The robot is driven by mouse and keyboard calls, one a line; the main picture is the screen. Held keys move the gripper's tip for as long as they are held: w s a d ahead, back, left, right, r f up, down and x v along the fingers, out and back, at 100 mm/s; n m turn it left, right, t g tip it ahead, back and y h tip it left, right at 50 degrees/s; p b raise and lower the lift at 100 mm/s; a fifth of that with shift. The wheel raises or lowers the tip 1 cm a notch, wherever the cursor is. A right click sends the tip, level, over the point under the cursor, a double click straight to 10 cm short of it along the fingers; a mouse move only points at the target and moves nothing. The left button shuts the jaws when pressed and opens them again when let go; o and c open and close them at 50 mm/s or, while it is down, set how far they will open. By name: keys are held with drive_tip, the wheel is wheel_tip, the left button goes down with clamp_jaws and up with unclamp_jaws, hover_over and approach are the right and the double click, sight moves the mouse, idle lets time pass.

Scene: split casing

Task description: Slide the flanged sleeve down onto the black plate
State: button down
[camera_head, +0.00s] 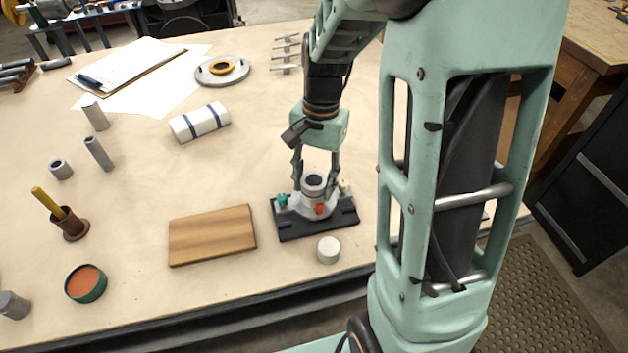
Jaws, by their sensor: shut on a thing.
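The flanged sleeve (314,183) is a grey metal ring-topped part, standing upright over the black plate (287,232). My gripper (317,182) comes down from above with one finger on each side of the sleeve and is shut on it. The sleeve's lower part sits among a light grey housing on the plate, with a red piece (319,209) in front, a teal piece (282,200) at the left and a pale yellow piece (345,186) at the right. I cannot tell whether the flange touches the plate.
A wooden board (212,236) lies left of the plate and a white cylinder (328,250) stands just in front of it. The table's middle is clear.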

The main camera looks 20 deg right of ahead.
drive_tip(key=shift+f+b, duration=0.4)
drive_tip(key=shift+f, duration=0.2)
drive_tip(key=c, duration=1.1)
unclamp_jaws()
drive_tip(key=shift+r+p, duration=2.15)
drive_tip(key=shift+r, duration=0.35)
